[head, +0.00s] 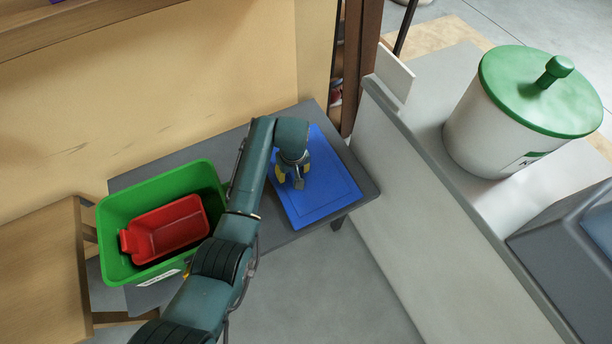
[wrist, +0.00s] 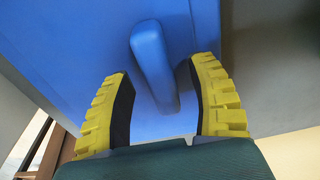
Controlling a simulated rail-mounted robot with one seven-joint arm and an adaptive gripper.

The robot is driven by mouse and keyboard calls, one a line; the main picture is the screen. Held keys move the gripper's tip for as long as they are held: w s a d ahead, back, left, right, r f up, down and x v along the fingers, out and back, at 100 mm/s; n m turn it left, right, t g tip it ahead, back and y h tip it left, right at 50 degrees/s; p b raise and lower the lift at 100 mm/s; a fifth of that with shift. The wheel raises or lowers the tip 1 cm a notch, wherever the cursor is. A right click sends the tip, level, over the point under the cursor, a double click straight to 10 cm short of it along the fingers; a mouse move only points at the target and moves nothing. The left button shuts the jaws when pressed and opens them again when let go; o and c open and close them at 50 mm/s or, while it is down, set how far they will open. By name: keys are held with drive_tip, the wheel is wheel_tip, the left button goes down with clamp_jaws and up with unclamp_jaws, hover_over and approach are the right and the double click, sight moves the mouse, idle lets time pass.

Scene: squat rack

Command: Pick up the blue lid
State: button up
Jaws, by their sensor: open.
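The blue lid (head: 325,196) is a flat rectangular panel lying on the dark grey table, and its surface fills much of the wrist view (wrist: 70,35). A raised blue handle (wrist: 153,62) stands on it. My gripper (head: 291,180) is over the lid in the head view and hides part of it. In the wrist view my gripper (wrist: 165,70) is open, with one yellow-and-black finger on each side of the handle's near end. The handle shows between the fingers with gaps on both sides; I cannot tell whether the fingertips touch the lid.
A green bin (head: 115,215) with a red container (head: 165,230) in it stands left of my arm on the grey table (head: 243,143). A pale wall-like counter (head: 420,215) rises close on the right. A white canister (head: 490,135) with a green lid stands on it.

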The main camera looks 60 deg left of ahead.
drive_tip(key=shift+a+f, duration=0.1)
drive_tip(key=shift+f, duration=0.45)
drive_tip(key=shift+a+r, duration=0.15)
drive_tip(key=shift+r, duration=0.05)
clamp_jaws()
